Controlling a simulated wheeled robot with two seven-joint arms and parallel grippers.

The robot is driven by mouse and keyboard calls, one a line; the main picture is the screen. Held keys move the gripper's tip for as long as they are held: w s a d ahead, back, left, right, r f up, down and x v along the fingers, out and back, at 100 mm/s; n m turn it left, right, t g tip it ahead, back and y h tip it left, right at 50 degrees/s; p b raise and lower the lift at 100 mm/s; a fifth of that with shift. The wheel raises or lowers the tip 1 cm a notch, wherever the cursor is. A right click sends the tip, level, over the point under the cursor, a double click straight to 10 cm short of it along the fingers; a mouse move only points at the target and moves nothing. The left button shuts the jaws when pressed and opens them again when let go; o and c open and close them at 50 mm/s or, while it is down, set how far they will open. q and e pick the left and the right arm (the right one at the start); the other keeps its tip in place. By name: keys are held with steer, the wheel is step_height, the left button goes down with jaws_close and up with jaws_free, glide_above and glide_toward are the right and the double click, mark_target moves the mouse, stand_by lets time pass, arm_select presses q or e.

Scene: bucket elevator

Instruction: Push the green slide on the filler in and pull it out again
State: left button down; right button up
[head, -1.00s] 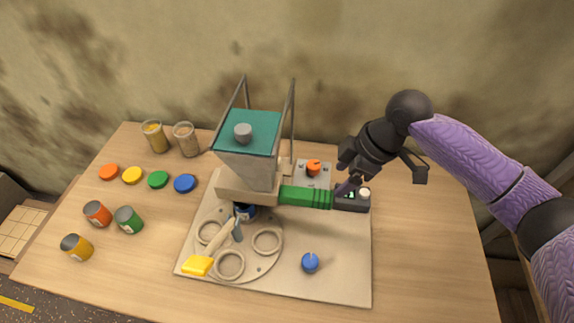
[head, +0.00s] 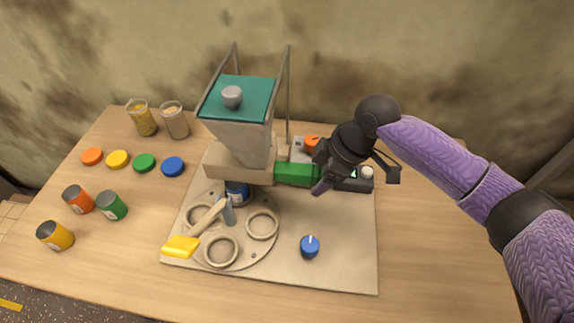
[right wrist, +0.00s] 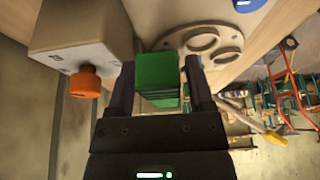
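The filler has a hopper with a teal lid (head: 240,97) over a beige block (head: 225,166). Its green slide (head: 294,174) sticks out of the block to the right. My right gripper (head: 319,172) is at the slide's outer end and covers part of it. In the right wrist view the slide (right wrist: 158,78) lies between the two fingers, its ribbed end close to the palm. A gap shows beside the right finger; contact at the left finger cannot be told. My left gripper is not in view.
A blue can (head: 237,193) stands under the filler on a round plate with rings. An orange knob (head: 311,143) and a dark box with a white button (head: 366,173) flank my gripper. A blue knob (head: 310,246) is in front.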

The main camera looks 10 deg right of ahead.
mark_target(293, 168)
steer(key=c, duration=0.7)
steer(key=shift+o, duration=0.3)
steer(key=shift+w+a, duration=0.2)
steer(key=shift+a, duration=0.4)
steer(key=shift+w+a, duration=0.15)
steer(key=shift+a, duration=0.4)
steer(key=shift+w+a, duration=0.25)
steer(key=shift+a, duration=0.6)
steer(key=shift+w+a, duration=0.2)
steer(key=shift+a, duration=0.5)
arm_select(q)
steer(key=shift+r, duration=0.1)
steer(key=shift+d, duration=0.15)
